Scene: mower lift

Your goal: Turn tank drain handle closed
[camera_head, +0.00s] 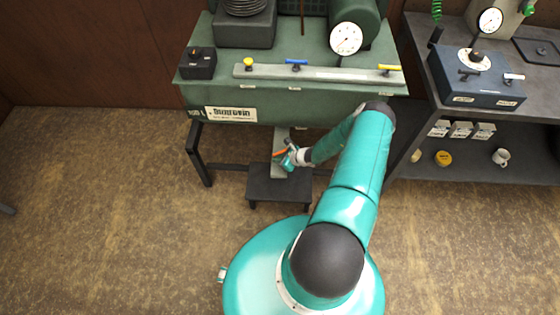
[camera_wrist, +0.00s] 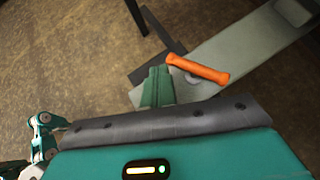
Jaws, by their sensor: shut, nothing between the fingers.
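The orange drain handle (camera_wrist: 197,68) lies slantwise across a pale grey plate (camera_wrist: 235,50) in the wrist view. In the head view the handle (camera_head: 279,153) is a small orange streak below the green tank (camera_head: 310,105), partly hidden by my gripper. My gripper (camera_head: 287,160) is shut and empty, low in front of the tank.
A low dark stand (camera_head: 280,186) is under the plate. The tank top carries a gauge (camera_head: 345,38) and blue (camera_head: 296,63) and yellow (camera_head: 389,68) valve handles. A dark workbench (camera_head: 480,110) stands at the right. The floor at left is clear.

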